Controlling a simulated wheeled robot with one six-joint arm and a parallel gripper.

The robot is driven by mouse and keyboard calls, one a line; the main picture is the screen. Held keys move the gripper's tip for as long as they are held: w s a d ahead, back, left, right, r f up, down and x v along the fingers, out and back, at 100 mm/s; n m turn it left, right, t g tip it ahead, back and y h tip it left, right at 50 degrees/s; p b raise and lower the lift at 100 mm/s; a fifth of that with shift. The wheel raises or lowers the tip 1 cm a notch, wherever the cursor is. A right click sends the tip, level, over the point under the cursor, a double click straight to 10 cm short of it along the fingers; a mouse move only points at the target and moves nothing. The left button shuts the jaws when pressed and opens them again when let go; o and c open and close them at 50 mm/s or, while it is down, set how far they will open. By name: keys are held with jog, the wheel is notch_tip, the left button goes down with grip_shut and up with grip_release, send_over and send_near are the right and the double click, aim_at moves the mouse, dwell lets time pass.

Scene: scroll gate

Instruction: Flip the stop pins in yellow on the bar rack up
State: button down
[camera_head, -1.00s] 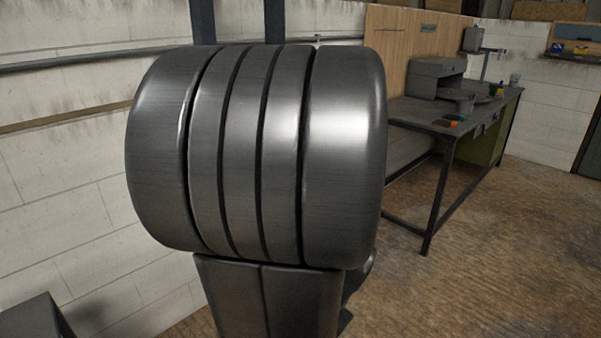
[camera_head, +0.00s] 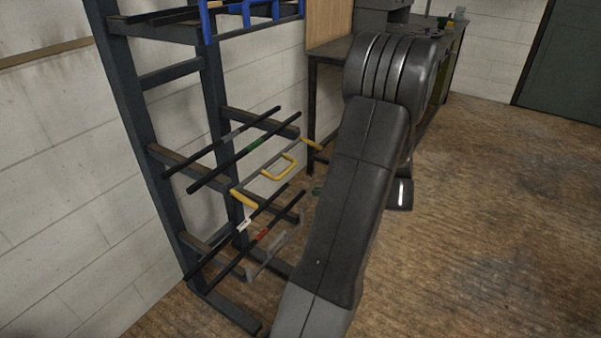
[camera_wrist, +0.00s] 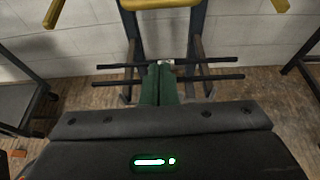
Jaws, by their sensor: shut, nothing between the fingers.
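The bar rack (camera_head: 135,110) stands against the wall at left in the head view. On its middle level, one yellow stop pin (camera_head: 243,199) and another yellow stop pin (camera_head: 311,144) stick outward at the ends of a thin rod. A yellow U-shaped handle (camera_head: 280,168) sits between them. In the wrist view, the yellow pins show at the upper left (camera_wrist: 53,13) and upper right (camera_wrist: 281,5), with the yellow handle (camera_wrist: 145,4) cut by the top edge. My gripper (camera_wrist: 160,68) has green fingers, shut and empty, below the handle in that view.
Two dark bars (camera_head: 228,160) lie on the middle level and two more bars (camera_head: 255,245) on the lower level. Grey fittings (camera_head: 268,258) sit on the lower level, blue ones (camera_head: 247,13) on the upper. A workbench (camera_head: 330,60) stands behind. Floor at right is clear.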

jog(key=shift+w+d, duration=0.25)
jog(key=b+x, duration=0.1)
jog(key=x, duration=0.9)
notch_tip(320, 180, up, 4)
jog(key=shift+w+r+p, duration=0.1)
jog(key=shift+r+p, duration=0.05)
jog(key=shift+p, duration=0.35)
jog(key=shift+r+h+p, duration=0.15)
jog(key=shift+h+p, duration=0.15)
jog(key=shift+p, duration=0.25)
